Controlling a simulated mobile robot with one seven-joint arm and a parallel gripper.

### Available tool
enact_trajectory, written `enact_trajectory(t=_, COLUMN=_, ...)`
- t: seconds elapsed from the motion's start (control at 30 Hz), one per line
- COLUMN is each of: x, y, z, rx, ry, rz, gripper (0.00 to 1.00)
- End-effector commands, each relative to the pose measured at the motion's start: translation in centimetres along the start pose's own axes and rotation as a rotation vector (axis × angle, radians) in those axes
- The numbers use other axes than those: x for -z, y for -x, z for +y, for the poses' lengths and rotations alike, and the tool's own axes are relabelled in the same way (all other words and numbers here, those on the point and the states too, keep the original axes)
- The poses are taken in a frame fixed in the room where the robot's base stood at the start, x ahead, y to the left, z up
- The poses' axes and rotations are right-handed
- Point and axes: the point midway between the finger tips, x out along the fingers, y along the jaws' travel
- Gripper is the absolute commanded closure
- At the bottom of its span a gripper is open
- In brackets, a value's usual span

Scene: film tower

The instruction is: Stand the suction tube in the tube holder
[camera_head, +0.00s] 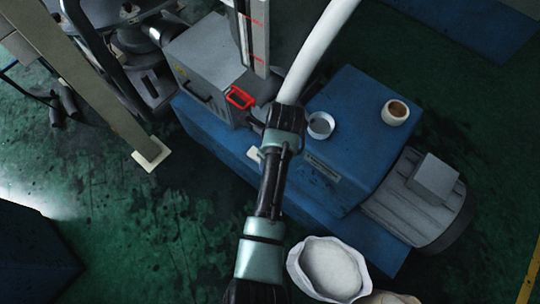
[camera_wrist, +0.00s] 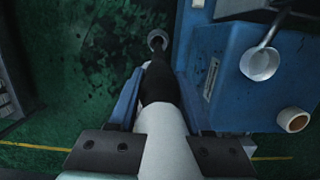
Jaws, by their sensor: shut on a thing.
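The suction tube (camera_head: 313,50) is long and white and rises from my gripper (camera_head: 287,118) toward the top edge in the head view. In the wrist view the white tube (camera_wrist: 163,145) runs between the blue fingers of my gripper (camera_wrist: 160,95), which are shut on it. Its far part is dark and narrows away from the camera. A small grey ring (camera_wrist: 157,36) shows just past the dark end; it looks like the tube holder, but I cannot tell whether the tube touches it. My arm hides much of this spot in the head view.
A blue machine box (camera_head: 350,105) carries a metal ladle (camera_head: 320,125) and a white cup (camera_head: 396,112). A grey motor (camera_head: 420,195) stands at right. A white sack (camera_head: 300,262) is below. A post (camera_head: 75,65) stands at left.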

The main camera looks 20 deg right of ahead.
Motion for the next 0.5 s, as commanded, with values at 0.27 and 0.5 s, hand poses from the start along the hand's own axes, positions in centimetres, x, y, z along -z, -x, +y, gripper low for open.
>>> enact_trajectory(t=0.27, x=0.2, y=-2.4, z=0.0, rx=0.002, ry=0.002, rz=-0.003, gripper=1.00)
enact_trajectory(t=0.5, x=0.5, y=-4.0, z=0.0, rx=0.002, ry=0.002, rz=-0.003, gripper=1.00)
